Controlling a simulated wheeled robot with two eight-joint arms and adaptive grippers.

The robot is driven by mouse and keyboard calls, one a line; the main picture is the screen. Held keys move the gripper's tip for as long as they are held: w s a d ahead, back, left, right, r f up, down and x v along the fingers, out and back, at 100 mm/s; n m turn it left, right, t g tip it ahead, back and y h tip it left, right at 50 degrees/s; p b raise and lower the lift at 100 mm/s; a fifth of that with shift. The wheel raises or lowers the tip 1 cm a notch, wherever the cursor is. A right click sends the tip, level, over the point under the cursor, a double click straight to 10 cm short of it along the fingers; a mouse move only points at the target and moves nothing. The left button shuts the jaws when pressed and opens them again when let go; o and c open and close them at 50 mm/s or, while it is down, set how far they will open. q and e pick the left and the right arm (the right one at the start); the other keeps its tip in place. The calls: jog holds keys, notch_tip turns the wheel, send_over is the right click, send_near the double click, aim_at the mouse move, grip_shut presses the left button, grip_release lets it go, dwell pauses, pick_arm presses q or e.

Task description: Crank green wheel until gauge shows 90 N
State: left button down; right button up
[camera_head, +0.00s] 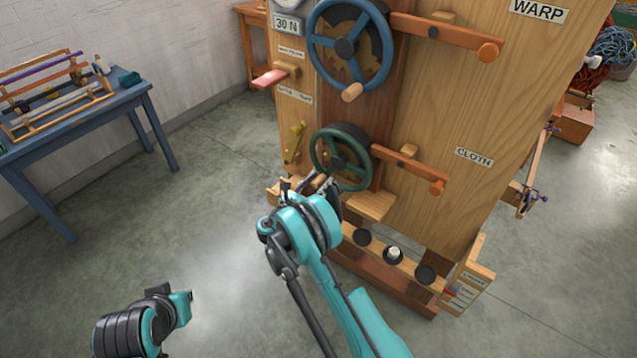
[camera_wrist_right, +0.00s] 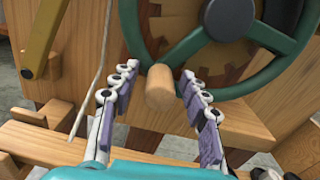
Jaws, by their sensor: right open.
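The green wheel (camera_head: 358,183) is mounted low on the wooden frame, with a wooden knob (camera_wrist_right: 159,88) on its rim. My right gripper (camera_head: 312,186) is at the wheel's lower left. In the wrist view the right gripper (camera_wrist_right: 158,98) is open, its purple-padded fingers on either side of the knob; I cannot tell whether either touches it. A plate reading 30 N (camera_head: 287,25) is at the upper left of the frame; the gauge above it is cut off. Part of my left arm shows at the bottom left, its gripper (camera_head: 188,296) too unclear to read.
A larger blue wheel (camera_head: 384,57) sits above the green one. Wooden levers (camera_head: 437,186) extend right of both wheels. A brass lever (camera_wrist_right: 44,40) is left of the green wheel. A blue table (camera_head: 85,118) with a rack stands far left. Open floor lies between.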

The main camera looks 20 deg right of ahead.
aim_at(313, 148)
grip_shut()
jog(key=shift+w+a, duration=0.1)
jog(key=r+m, duration=0.1)
jog(key=w+a+r+m, duration=0.1)
jog(key=m, duration=0.1)
jog(key=shift+w+a, duration=0.1)
jog(key=shift+w, duration=0.2)
jog(key=r+m, duration=0.1)
jog(key=m, duration=0.1)
jog(key=w+a+r+m, duration=0.1)
jog(key=m, duration=0.1)
jog(key=shift+w+r, duration=0.15)
jog(key=shift+r, duration=0.1)
jog(key=r+m, duration=0.2)
jog(key=m, duration=0.1)
jog(key=shift+w+a+r+p, duration=0.25)
jog(key=shift+w+r+p, duration=0.05)
jog(key=shift+r+p, duration=0.1)
jog(key=shift+r+m, duration=1.15)
jog(key=shift+m, duration=0.45)
